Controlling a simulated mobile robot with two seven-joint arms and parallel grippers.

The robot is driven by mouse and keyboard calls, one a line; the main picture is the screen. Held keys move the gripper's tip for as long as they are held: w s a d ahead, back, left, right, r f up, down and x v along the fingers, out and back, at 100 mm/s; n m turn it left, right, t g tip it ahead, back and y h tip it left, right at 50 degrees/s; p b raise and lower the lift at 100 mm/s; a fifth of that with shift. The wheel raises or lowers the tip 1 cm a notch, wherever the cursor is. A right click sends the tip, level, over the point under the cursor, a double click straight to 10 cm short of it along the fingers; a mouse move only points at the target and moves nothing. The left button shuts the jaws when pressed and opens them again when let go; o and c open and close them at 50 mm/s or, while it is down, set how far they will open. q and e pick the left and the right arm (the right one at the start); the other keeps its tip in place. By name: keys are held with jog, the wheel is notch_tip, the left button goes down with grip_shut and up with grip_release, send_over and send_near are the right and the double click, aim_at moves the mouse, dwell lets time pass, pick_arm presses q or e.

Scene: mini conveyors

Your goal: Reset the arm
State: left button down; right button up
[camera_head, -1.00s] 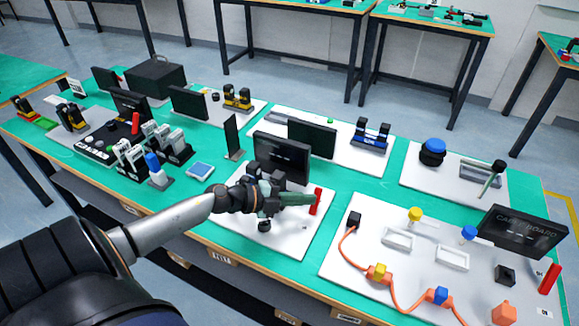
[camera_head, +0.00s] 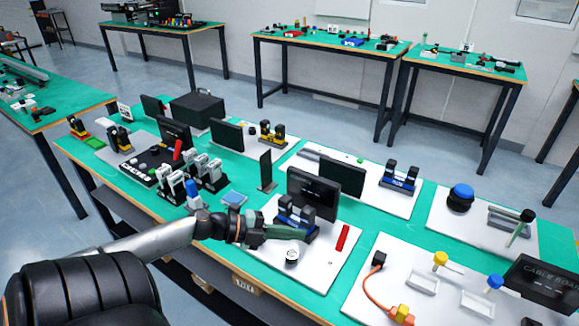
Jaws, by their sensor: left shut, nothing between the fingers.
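My left arm comes in from the lower left. My left gripper (camera_head: 310,232) is shut and empty, with its greenish fingers pointing right. It is over the white board (camera_head: 318,262) at the table's front middle, in front of a small blue and black mini conveyor (camera_head: 297,219), and hides part of it. A small round white-topped dark piece (camera_head: 292,254) stands just below the fingers in the picture. A red bar (camera_head: 342,238) lies on the board to the right, apart from the fingertips. My right gripper is out of view.
A dark screen (camera_head: 314,193) stands behind the gripper. To the right, another white board holds yellow (camera_head: 440,259) and blue knobs (camera_head: 495,282) and an orange cable (camera_head: 377,294). White and black devices (camera_head: 204,171) crowd the left. Further tables (camera_head: 330,45) stand behind.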

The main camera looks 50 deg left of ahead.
pick_arm(q)
jog(key=shift+s+a+r, duration=0.2)
jog(key=shift+s+a, duration=0.05)
jog(key=shift+s, duration=0.15)
